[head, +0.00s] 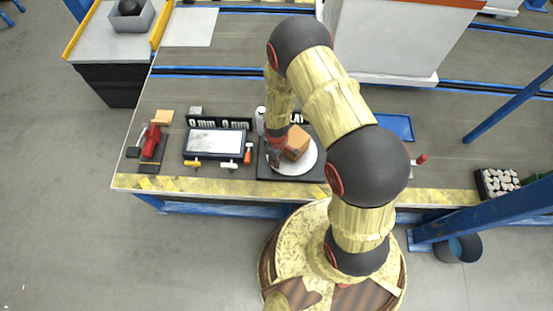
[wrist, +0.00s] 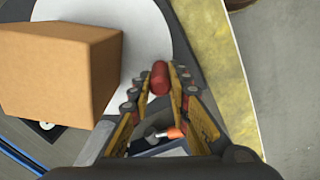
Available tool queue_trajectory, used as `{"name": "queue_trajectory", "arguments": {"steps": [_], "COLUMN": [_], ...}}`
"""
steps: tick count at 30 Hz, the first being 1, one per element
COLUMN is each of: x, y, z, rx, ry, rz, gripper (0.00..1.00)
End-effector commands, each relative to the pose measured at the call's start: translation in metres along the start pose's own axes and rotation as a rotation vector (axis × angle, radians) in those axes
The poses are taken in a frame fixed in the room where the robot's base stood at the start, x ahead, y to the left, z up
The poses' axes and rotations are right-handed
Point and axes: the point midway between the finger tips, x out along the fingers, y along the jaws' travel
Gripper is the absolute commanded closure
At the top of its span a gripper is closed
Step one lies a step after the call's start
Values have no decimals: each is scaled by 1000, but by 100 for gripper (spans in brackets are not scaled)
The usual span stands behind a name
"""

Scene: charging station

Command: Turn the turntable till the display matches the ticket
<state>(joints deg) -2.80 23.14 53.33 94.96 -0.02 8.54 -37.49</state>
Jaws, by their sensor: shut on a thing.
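The turntable (head: 307,168) is a round white disc on a dark square base, and a brown box (head: 297,143) sits on it. The disc (wrist: 154,25) and the box (wrist: 60,72) also show in the wrist view. My gripper (head: 275,160) is at the disc's left edge. In the wrist view my gripper (wrist: 160,80) is shut on a red upright handle (wrist: 160,75) near the rim. A black display (head: 297,119) behind the turntable is mostly hidden by my arm; only a few letters show. I cannot make out a ticket for certain.
Left of the turntable are a tray with a pale screen (head: 216,141), black readouts showing "0 mm" (head: 236,124) and a red clamp-like tool (head: 152,141). A blue tray (head: 396,126) lies to the right. A crate of pale pieces (head: 497,182) stands at the bench's right end.

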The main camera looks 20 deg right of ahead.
Motion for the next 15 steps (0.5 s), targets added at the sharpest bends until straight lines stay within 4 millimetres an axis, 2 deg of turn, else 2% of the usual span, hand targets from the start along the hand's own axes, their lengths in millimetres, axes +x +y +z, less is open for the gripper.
{"name": "queue_trajectory", "arguments": {"steps": [3, 4, 13, 15], "x": [0, 0, 0, 0], "y": [-1, -1, 0, 0], "z": [1, 1, 0, 0], "rx": [1, 1, 1, 1], "ry": [-2, -2, -1, -1], "rz": [-1, -1, -1, -1], "gripper": [100, 80, 63, 63]}}
